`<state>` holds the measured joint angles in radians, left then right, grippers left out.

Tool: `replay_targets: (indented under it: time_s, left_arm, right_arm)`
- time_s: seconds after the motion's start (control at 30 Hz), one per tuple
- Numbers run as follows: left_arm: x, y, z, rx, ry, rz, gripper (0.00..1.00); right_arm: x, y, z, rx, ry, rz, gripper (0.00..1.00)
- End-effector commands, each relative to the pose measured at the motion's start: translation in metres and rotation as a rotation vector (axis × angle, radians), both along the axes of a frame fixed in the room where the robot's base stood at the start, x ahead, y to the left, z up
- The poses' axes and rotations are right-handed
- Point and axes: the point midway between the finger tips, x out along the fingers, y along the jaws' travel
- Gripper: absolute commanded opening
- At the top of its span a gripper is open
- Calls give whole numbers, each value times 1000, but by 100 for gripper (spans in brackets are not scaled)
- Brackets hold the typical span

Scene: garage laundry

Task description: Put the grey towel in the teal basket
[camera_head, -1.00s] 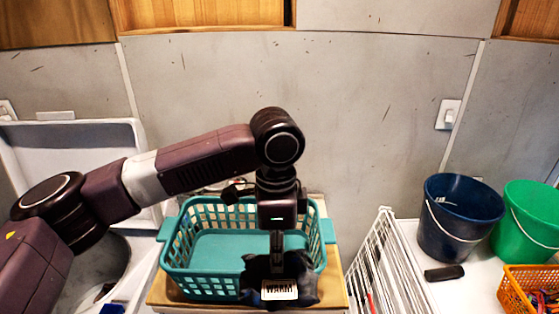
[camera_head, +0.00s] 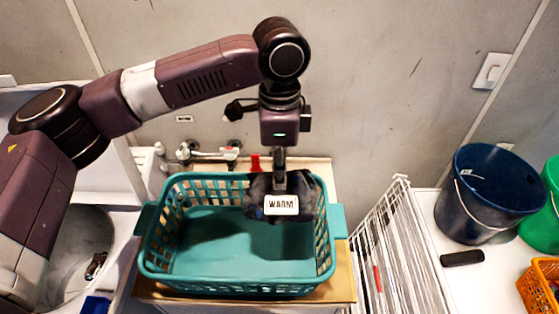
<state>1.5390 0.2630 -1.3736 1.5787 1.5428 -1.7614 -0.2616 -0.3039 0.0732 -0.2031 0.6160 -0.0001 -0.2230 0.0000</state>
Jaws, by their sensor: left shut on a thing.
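The grey towel (camera_head: 255,192) is a dark, bunched cloth with a white "WARM" label on its front. My left gripper (camera_head: 279,184) points down and is shut on it; the cloth hides most of the fingertips. The teal basket (camera_head: 240,284) stands below, with lattice sides and a handle at each end. The towel is over the back right part of the basket, overlapping its rear rim in the head view. I cannot tell exactly how high it hangs. The visible basket floor is empty, with a dark shadow on its right. My right gripper is not in view.
The basket stands on a wooden-topped stand (camera_head: 342,285). A white wire rack (camera_head: 395,250) is close on its right. A navy bucket (camera_head: 480,205), a green bucket (camera_head: 552,200) and an orange basket (camera_head: 540,290) are farther right. A faucet (camera_head: 208,154) is behind.

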Motion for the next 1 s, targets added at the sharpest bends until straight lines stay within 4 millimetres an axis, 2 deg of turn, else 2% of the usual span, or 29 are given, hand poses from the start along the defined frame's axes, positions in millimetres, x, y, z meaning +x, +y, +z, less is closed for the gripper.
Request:
replay_targets:
  time_s: [0.1,0.2,0.27,0.5,0.57,0.67,0.9,1.0]
  left_arm:
    - [0,0,-12,0,1,1,0]
    - [0,0,-22,-1,1,1,0]
    - [0,1,-28,0,1,1,0]
    - [0,0,-54,-1,1,1,0]
    - [0,0,-60,-2,1,1,0]
    - [0,0,-70,-1,1,1,0]
    - [0,0,-94,-1,1,2,0]
    - [0,0,-104,-2,1,1,0]
  right_arm:
    - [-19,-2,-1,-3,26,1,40]
    - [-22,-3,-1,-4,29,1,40]
    - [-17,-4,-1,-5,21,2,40]
    - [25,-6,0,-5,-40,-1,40]
    - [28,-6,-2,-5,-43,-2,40]
    - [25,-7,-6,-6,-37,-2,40]
    - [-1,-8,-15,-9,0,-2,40]
    - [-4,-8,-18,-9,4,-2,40]
